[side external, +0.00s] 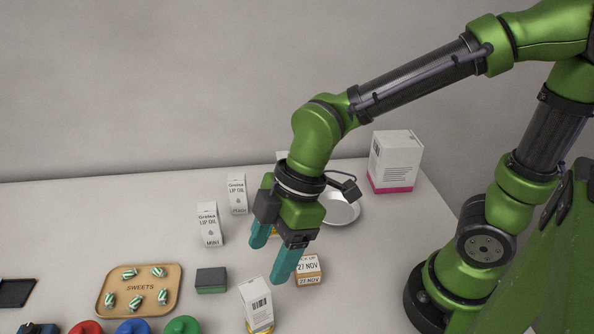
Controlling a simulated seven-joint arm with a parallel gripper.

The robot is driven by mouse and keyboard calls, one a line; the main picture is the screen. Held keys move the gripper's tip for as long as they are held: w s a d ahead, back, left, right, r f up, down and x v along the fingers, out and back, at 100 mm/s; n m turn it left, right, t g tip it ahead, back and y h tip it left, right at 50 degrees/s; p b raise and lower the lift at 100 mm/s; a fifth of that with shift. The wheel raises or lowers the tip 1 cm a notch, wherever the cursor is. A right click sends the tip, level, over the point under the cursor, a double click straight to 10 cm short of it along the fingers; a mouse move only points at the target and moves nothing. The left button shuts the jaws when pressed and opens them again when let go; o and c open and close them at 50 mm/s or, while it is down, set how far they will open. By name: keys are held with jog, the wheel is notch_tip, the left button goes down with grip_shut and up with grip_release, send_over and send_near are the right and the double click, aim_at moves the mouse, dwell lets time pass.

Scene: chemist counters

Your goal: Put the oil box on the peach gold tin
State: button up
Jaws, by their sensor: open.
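Two white lip oil boxes stand upright left of my gripper: one nearer box (209,224) marked "MINI" and one farther box (237,194). I cannot tell which is the oil box of the task. My gripper (271,256) points down over the middle of the counter, its teal fingers apart with nothing seen between them. I cannot make out a peach gold tin for certain. A small orange-yellow patch shows behind my gripper, mostly hidden by it.
A white box with a yellow base (257,298) stands in front. An orange date block (308,270) is to the right. A white dish (342,208) and large pink-based box (394,161) are behind. A sweets tray (139,287) and dark green-sided block (211,280) lie left.

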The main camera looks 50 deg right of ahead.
jog(key=d+r+m+t+h, duration=0.1)
jog(key=d+r+m+t, duration=0.1)
jog(key=d+m, duration=0.7)
jog(key=s+d+r+m+t+h, duration=0.1)
jog(key=d+r+m+t, duration=0.2)
jog(key=d+r+m, duration=0.2)
jog(key=d+m, duration=0.3)
jog(key=d, duration=0.1)
jog(key=shift+s+d+r+m+t, duration=0.2)
jog(key=shift+m+t, duration=0.1)
jog(key=shift+m, duration=0.1)
